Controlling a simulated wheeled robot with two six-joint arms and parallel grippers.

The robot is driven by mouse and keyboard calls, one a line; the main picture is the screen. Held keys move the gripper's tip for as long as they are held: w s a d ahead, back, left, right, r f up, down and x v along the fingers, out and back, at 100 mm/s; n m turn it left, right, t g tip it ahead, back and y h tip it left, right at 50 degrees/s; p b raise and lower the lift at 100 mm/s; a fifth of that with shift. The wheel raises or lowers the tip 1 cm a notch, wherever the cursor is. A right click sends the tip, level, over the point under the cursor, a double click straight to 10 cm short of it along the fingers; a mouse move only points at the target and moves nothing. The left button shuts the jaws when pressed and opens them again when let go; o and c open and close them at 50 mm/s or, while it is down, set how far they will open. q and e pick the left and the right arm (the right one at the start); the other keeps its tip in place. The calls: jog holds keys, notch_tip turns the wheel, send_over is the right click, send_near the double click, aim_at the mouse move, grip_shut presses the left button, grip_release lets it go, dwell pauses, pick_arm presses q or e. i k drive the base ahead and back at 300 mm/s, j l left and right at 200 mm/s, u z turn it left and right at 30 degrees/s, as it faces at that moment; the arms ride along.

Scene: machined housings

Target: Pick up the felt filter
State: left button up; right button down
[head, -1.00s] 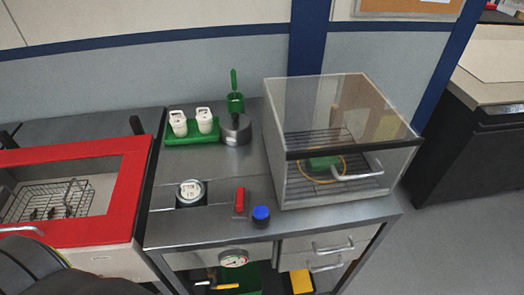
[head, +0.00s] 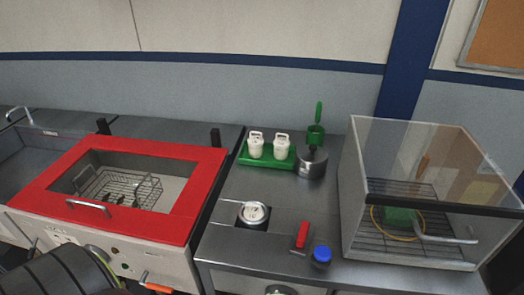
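I cannot make out a felt filter for certain in the head view. Two white, jug-like pieces, a left one (head: 256,146) and a right one (head: 282,147), stand upright in a green tray (head: 262,162) at the back of the steel bench. A round white-topped piece (head: 254,213) sits in a dark square recess nearer the front. A green piece (head: 402,217) lies on the wire rack inside the clear-sided box, with a yellow ring around it. Neither of my grippers is in view.
A red-framed basin (head: 205,195) with a wire basket (head: 120,188) stands left of the bench. A grey pot (head: 311,163) with a green-handled tool stands behind. A red-handled item (head: 302,235) and blue-capped item (head: 322,255) are near the front. The clear box (head: 357,230) fills the right.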

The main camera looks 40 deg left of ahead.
aim_at(253, 212)
jog(key=u, duration=1.15)
jog(key=k+l+z, duration=0.15)
jog(key=k+z, duration=0.25)
jog(key=k+l+z, duration=0.35)
